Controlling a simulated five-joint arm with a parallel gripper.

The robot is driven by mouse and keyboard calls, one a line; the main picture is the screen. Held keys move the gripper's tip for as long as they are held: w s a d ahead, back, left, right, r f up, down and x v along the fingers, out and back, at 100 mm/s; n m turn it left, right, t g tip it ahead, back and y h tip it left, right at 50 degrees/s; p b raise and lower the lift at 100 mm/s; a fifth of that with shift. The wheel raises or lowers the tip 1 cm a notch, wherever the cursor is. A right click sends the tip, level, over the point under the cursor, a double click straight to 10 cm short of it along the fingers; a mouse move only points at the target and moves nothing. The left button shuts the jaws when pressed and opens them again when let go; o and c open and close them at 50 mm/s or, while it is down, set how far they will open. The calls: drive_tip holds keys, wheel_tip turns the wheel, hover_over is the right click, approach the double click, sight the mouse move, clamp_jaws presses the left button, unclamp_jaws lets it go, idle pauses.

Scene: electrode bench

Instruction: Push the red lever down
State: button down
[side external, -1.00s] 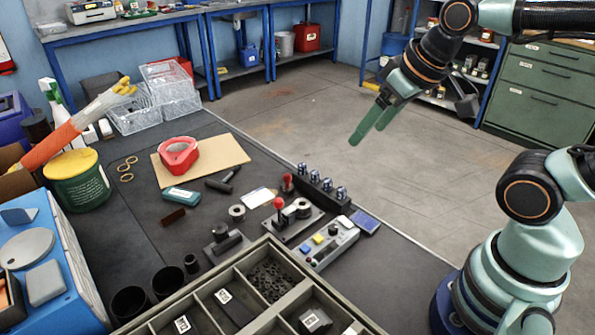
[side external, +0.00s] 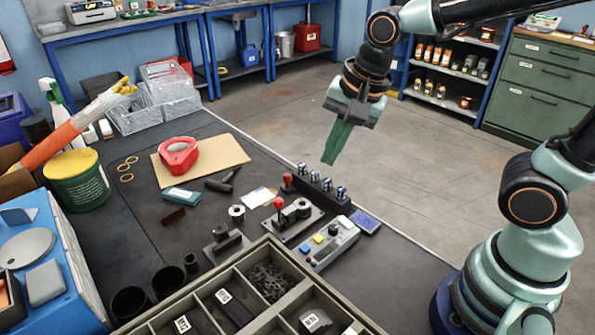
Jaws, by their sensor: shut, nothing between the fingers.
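A red-knobbed lever (side external: 279,203) stands upright on a grey metal base plate (side external: 297,223) near the bench's right edge. A second red knob (side external: 287,179) shows just behind it, beside a row of small silver-topped parts. I cannot tell from the picture which one is the named lever. My gripper (side external: 329,160) hangs in the air above and behind them, its green fingers pointing down and shut with nothing between them. It is apart from both red knobs.
A control box (side external: 330,243) with coloured buttons sits right of the lever base. The silver-topped row (side external: 326,187) stands behind it. A divided tray (side external: 215,283) fills the front. A red tape dispenser (side external: 179,156) lies on a tan board (side external: 226,150). Open floor lies beyond the bench edge.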

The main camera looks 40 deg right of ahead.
drive_tip(key=a+m, duration=0.1)
drive_tip(key=f+m, duration=0.1)
drive_tip(key=m, duration=0.1)
drive_tip(key=a+m, duration=0.1)
drive_tip(key=shift+w+a+f+m+g, duration=0.3)
drive_tip(key=shift+w+f+g, duration=0.05)
drive_tip(key=shift+g, duration=0.05)
drive_tip(key=shift+f, duration=0.1)
hover_over(279, 212)
drive_tip(key=s, duration=0.3)
wheel_tip(279, 212, down, 11)
drive_tip(key=shift+w+d, duration=0.2)
drive_tip(key=shift+d, duration=0.15)
drive_tip(key=shift+w+r, duration=0.15)
drive_tip(key=shift+r, duration=0.05)
